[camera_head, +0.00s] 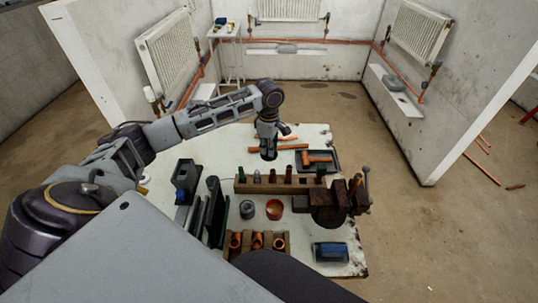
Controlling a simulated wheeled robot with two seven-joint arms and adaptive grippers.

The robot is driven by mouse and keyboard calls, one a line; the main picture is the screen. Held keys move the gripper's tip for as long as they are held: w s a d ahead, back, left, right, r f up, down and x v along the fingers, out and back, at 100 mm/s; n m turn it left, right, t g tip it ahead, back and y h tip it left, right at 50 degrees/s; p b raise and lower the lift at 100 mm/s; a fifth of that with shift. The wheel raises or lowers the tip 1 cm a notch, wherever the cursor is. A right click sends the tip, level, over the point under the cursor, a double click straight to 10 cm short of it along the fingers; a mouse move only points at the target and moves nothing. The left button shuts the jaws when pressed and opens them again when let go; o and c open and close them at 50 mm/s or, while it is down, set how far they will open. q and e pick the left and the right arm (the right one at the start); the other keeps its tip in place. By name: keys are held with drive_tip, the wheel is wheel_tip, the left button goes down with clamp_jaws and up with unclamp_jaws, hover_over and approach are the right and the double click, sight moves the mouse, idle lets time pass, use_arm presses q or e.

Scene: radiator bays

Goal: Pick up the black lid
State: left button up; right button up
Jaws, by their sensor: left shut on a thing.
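My left gripper (268,152) points down over the back of the white worktable (225,162), its arm reaching in from the left. It is shut on a small dark thing at its fingertips, which looks like the black lid; the fingers hide most of it. I cannot tell how far it is above the table. My right gripper is not in view.
A wooden rack (250,187) with several tools stands mid-table, with a vise (330,205) at its right. Nearer are a red-orange cup (274,209), a grey cup (247,209), copper fittings (257,241) and a blue box (331,252). A dark tray (330,166) lies at back right.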

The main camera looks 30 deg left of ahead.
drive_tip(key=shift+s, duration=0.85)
